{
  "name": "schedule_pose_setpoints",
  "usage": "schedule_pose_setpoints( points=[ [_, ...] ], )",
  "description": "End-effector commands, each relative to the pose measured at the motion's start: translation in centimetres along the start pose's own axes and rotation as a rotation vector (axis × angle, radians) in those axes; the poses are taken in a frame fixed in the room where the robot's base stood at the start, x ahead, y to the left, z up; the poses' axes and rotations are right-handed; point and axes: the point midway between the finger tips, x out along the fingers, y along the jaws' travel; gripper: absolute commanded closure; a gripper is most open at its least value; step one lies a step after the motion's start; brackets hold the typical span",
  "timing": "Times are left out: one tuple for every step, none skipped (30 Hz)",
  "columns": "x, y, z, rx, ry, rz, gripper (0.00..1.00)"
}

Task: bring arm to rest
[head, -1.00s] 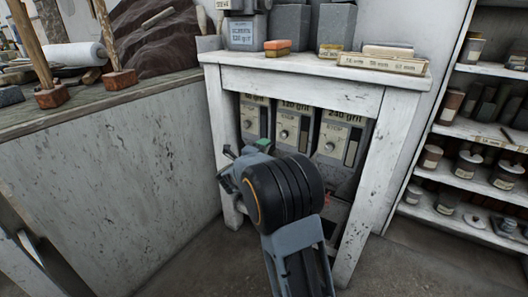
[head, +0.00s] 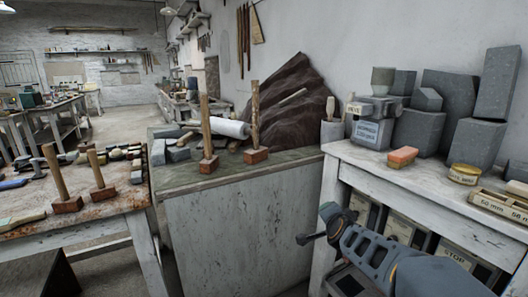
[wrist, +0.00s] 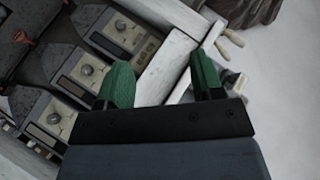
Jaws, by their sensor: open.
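My gripper (wrist: 160,82) shows in the wrist view with its two green fingers apart and nothing between them. Beyond the fingers is a white wooden edge of the bench. In the head view my arm reaches in from the lower right, in front of the white bench (head: 385,170). The fingertips cannot be made out in the head view.
Grit boxes (wrist: 118,32) stand under the white bench. On its top are an orange block (head: 402,157), a round tin (head: 464,174) and grey blocks (head: 425,132). A counter (head: 185,190) with mallets stands left. A worn table (head: 100,215) is further left. Open floor (head: 118,122) lies behind.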

Motion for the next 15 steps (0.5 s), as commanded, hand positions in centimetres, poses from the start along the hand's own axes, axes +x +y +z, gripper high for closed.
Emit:
schedule_pose_setpoints(
  points=[
    [-3.5,-2.9,-0.7,-0.100,-0.088,0.012,0.39],
    [-4.9,-3.4,-0.3,-0.163,-0.143,0.024,0.39],
    [-6.9,-3.9,0.2,-0.247,-0.215,0.042,0.39],
    [-8.4,-4.1,0.5,-0.309,-0.267,0.056,0.39],
    [-9.8,-4.2,0.7,-0.369,-0.317,0.071,0.39],
    [-11.8,-4.3,1.0,-0.446,-0.380,0.092,0.39],
    [-13.2,-4.2,1.1,-0.503,-0.424,0.108,0.39],
    [-14.5,-4.1,1.2,-0.556,-0.467,0.126,0.39],
    [-16.2,-3.9,1.2,-0.622,-0.520,0.148,0.39],
    [-17.5,-3.7,1.1,-0.669,-0.557,0.165,0.39],
    [-18.6,-3.5,1.1,-0.712,-0.591,0.182,0.39],
    [-20.0,-3.1,1.0,-0.764,-0.633,0.203,0.39],
    [-21.0,-2.9,0.9,-0.799,-0.663,0.219,0.39],
    [-21.9,-2.6,0.8,-0.831,-0.689,0.234,0.39],
    [-22.9,-2.3,0.6,-0.869,-0.720,0.252,0.39]
  ],
)
